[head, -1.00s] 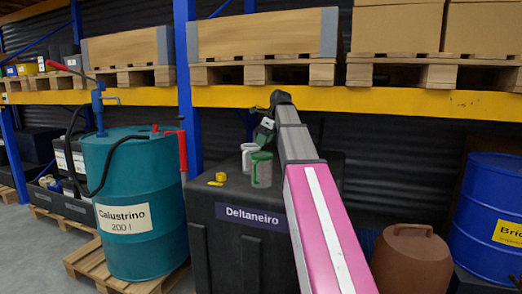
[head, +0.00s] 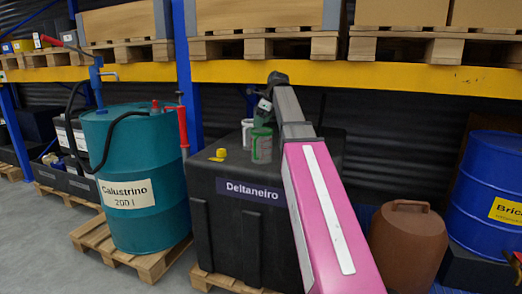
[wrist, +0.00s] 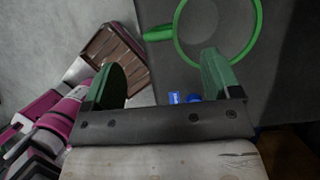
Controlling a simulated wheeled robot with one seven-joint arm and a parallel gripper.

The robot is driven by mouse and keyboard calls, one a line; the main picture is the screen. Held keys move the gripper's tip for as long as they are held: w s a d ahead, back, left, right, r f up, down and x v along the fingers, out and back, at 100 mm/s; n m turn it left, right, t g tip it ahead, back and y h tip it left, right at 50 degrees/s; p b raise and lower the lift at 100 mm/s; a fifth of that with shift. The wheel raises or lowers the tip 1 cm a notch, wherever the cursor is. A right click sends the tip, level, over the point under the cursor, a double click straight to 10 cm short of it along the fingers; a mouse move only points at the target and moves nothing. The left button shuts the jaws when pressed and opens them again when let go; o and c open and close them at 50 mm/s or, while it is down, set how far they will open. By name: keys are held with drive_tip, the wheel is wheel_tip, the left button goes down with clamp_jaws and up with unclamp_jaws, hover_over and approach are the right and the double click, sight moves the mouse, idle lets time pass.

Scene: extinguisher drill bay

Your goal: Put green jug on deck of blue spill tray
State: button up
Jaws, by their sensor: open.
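The green jug (head: 262,146), pale with green rim and trim, stands upright on top of the black Deltaneiro box (head: 213,232). In the wrist view its round green rim and side handle (wrist: 158,33) show from above, beyond my fingertips. My gripper (head: 264,107) is over the back of the box, above and close to the jug in the head view. Its two green fingers (wrist: 163,75) are spread, with nothing held between them. A blue patch (head: 362,215) shows low behind the brown container; I cannot tell whether it is the blue spill tray.
A pale mug (head: 246,130) stands behind the green jug, and a yellow item (head: 219,155) lies to its left. A teal drum (head: 148,180) with a pump stands left, on a pallet. A brown container (head: 408,240) and blue drum (head: 488,190) stand right. A yellow shelf beam (head: 400,75) crosses above.

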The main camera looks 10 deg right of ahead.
sight(256, 136)
drive_tip(key=x, duration=0.7)
drive_tip(key=shift+f, duration=0.45)
drive_tip(key=c, duration=1.4)
drive_tip(key=shift+r, duration=0.15)
